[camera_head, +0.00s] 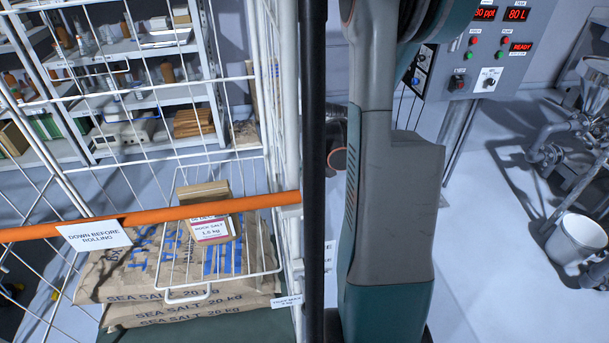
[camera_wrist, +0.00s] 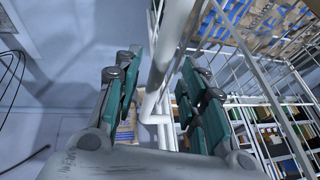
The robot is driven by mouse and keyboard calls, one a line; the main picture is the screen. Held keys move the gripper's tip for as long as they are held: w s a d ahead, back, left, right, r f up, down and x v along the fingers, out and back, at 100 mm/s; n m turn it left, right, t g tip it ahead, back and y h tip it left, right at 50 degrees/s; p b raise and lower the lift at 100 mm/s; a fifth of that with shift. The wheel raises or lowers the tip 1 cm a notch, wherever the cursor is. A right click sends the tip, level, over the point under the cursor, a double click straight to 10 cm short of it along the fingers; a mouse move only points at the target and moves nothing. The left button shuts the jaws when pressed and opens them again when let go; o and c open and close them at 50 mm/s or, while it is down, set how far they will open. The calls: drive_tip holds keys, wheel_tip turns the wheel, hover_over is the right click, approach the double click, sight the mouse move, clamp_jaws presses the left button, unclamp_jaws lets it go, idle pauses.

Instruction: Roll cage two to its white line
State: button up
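A white wire roll cage (camera_head: 275,150) stands at the left in the head view, loaded with sea salt sacks (camera_head: 185,290). I see no number on it. An orange bar (camera_head: 150,216) runs across its front with a "down before rolling" card (camera_head: 93,236). In the wrist view my gripper (camera_wrist: 160,80) is open. A white tube of the cage (camera_wrist: 172,45) runs between its teal fingers, with a gap visible on both sides. My gripper is out of sight in the head view. I see no white floor line.
A rock salt box (camera_head: 212,225) rests in a wire basket (camera_head: 265,268) on the cage. Shelves (camera_head: 145,103) stand behind it. A control panel (camera_head: 475,55), pipework (camera_head: 560,150) and a white bucket (camera_head: 575,240) are at the right. Floor (camera_head: 490,230) between my arm and the pipework is clear.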

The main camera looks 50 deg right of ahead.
drive_tip(key=shift+x, duration=1)
clamp_jaws()
drive_tip(key=shift+a, duration=0.1)
drive_tip(key=shift+w+a+b, duration=0.3)
drive_tip(key=shift+w+a, duration=0.45)
drive_tip(key=shift+a, duration=0.15)
drive_tip(key=shift+c, duration=1.1)
unclamp_jaws()
drive_tip(key=shift+o, duration=1.1)
drive_tip(key=shift+s+d, duration=0.1)
drive_tip(key=shift+d, duration=0.05)
